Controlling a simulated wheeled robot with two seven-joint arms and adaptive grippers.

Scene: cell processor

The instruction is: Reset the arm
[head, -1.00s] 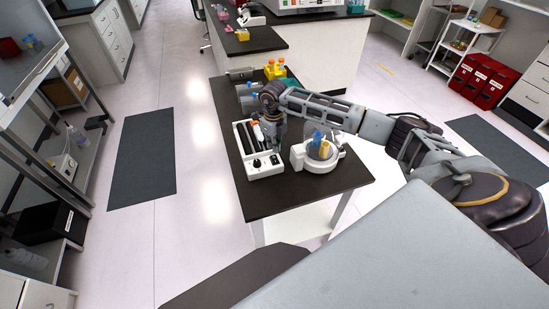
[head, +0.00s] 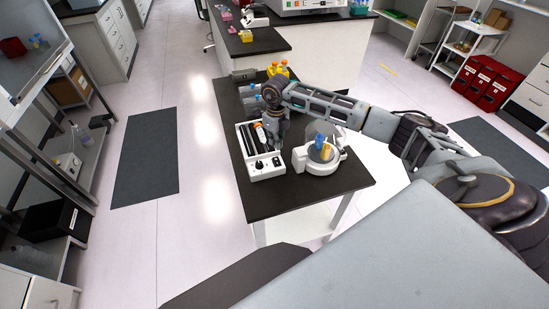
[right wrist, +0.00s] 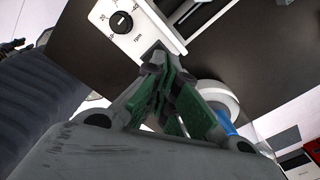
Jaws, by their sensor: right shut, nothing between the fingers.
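My right arm (head: 330,103) reaches from the right over the black-topped table. Its gripper (head: 275,143) points down between the white roller device and the round white device. In the right wrist view the green-padded fingers of the gripper (right wrist: 160,62) are shut with nothing between them. They show in front of the edge of the roller device (right wrist: 108,22), near its rpm dial; I cannot tell whether they touch it. My left gripper is not in view.
The white roller device (head: 268,173) holds dark rods. Beside it, the round white device (head: 318,166) holds a blue tube (head: 319,140) and a yellow tube (head: 326,152). A yellow rack (head: 278,70) stands behind. The table's front (head: 300,200) is clear.

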